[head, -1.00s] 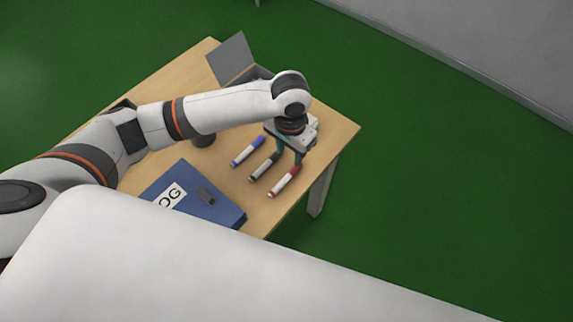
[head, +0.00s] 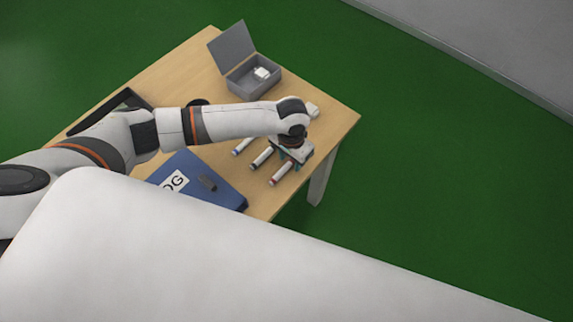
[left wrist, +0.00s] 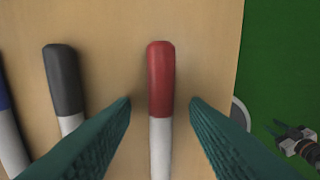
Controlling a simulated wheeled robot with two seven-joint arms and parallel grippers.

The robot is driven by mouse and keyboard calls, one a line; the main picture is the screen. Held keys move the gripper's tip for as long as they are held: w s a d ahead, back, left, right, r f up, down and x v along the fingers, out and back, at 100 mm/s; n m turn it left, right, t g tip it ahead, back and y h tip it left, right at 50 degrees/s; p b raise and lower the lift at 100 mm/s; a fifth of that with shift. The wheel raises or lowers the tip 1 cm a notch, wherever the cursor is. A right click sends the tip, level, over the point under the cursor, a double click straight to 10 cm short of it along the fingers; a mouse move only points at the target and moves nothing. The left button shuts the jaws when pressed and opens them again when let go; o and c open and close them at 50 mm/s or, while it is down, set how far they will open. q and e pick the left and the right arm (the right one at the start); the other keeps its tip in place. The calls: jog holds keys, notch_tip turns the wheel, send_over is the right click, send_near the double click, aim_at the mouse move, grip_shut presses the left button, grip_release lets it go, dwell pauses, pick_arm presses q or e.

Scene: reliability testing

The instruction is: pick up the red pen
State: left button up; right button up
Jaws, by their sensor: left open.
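The red pen, a marker with a red cap and white body (head: 281,173), lies on the table near its front right edge. In the left wrist view its red cap (left wrist: 161,80) points up the picture. My left gripper (head: 290,163) is open above the pen. In the left wrist view its teal fingers (left wrist: 160,104) stand on either side of the pen, with nothing held; whether they touch it I cannot tell. My right gripper (left wrist: 277,132) shows small at the right of that view, over the green floor; its jaw state is unclear.
A black-capped pen (left wrist: 63,80) and a blue-capped pen (left wrist: 8,130) lie to the left of the red one. A blue binder (head: 215,183) lies farther left. An open grey box (head: 253,80) with a white item stands at the back. The wooden table (head: 335,115) ends close right.

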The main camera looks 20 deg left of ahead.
pick_arm(q)
grip_shut()
pick_arm(e)
jog(key=shift+s+d, duration=0.3)
pick_arm(q)
jog(key=shift+r, duration=0.1)
